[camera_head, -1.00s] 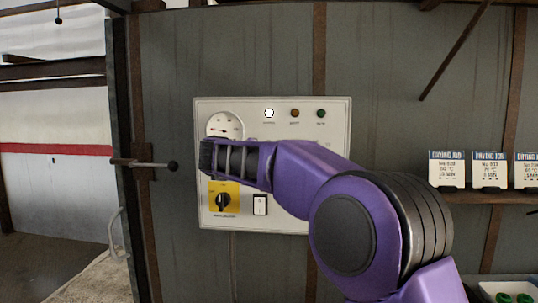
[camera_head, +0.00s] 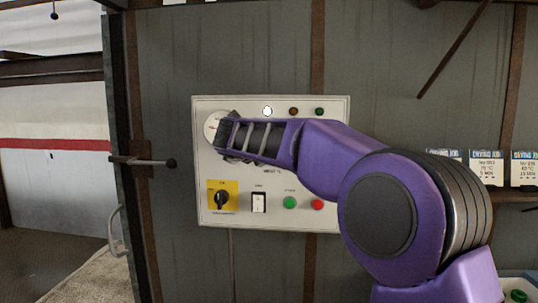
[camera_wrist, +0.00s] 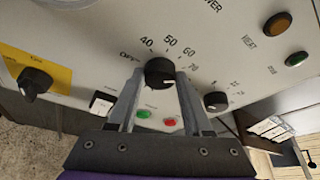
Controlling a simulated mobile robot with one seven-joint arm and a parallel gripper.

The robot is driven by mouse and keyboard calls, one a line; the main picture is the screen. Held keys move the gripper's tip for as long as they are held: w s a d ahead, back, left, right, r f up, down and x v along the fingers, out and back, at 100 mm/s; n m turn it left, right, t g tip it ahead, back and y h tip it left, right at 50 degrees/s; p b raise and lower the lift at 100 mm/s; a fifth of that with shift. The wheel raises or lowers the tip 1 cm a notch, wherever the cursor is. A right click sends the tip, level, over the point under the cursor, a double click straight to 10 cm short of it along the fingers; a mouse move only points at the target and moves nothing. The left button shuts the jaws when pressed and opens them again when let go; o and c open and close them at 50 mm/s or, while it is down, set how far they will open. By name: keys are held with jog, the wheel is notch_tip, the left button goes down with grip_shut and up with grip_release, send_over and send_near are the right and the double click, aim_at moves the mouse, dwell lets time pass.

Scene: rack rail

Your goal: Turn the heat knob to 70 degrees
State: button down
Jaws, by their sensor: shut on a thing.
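The black heat knob (camera_wrist: 160,72) sits on the white control panel (camera_head: 335,150), with OFF, 40, 50, 60 and 70 printed around it. In the wrist view my gripper (camera_wrist: 158,82) has a fingertip on either side of the knob and is shut on it. I cannot clearly make out where the knob's pointer stands. In the head view my gripper (camera_head: 230,137) is against the upper left of the panel, and it hides the knob and part of the round gauge (camera_head: 211,126).
A second black knob (camera_wrist: 215,101) is close to the right finger. A yellow-backed switch (camera_head: 221,198), a white rocker switch (camera_head: 259,202), a green button (camera_head: 290,203) and a red button (camera_head: 317,205) are lower on the panel. A lever (camera_head: 155,162) sticks out at left.

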dwell(0.3)
jog(key=shift+c, duration=1.6)
grip_release()
jog(key=v, duration=1.7)
jog(key=shift+s+b, duration=0.2)
jog(key=shift+b, duration=0.15)
jog(key=shift+r, duration=0.1)
